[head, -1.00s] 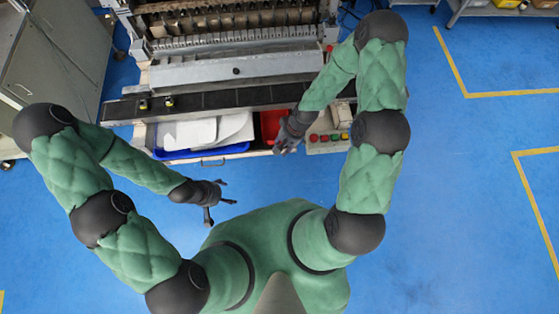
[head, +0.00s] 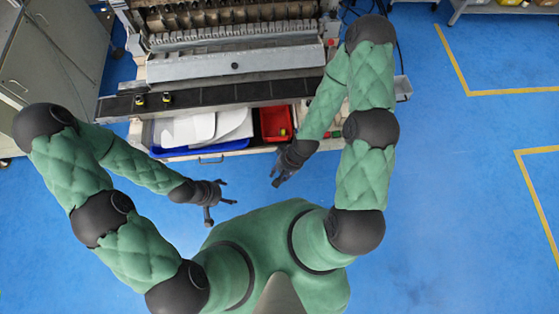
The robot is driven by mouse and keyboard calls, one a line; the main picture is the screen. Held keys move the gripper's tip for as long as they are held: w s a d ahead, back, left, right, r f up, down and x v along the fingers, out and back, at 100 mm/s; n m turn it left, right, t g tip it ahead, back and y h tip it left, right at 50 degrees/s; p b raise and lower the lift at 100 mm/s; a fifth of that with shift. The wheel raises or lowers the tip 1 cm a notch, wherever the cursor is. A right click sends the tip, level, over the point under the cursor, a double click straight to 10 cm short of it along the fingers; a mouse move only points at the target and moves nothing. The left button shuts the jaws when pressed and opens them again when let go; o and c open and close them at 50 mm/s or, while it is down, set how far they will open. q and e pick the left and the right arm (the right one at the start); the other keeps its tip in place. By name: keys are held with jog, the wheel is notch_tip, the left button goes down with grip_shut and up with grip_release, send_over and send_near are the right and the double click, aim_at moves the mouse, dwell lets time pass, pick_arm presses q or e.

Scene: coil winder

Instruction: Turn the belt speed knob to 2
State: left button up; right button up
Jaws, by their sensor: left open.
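The belt (head: 215,96) is a dark strip along the front of the coil winder (head: 235,62). The control panel at the machine's front right is mostly hidden behind my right arm; a bit of a green button (head: 335,134) shows. I cannot make out the belt speed knob or its setting. My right gripper (head: 281,182) hangs over the floor in front of the machine, below the red bin and apart from the panel. Its fingers are too small and dark to tell open from shut. My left gripper (head: 224,203) is open and empty over the floor, well short of the machine.
Two small yellow-and-black pieces (head: 139,100) (head: 167,98) sit on the belt's left part. Below the belt are a blue tray (head: 200,150) with white sheets and a red bin (head: 268,122) with a small yellow item. A grey cabinet (head: 55,60) stands at left. Blue floor is free at right.

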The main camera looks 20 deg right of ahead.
jog(key=n+h+b, duration=0.3)
jog(key=n+h, duration=0.1)
jog(key=n, duration=1.6)
send_near(309, 102)
notch_tip(309, 102, down, 9)
jog(key=shift+w+r+p, duration=0.1)
jog(key=shift+p, duration=0.2)
grip_shut()
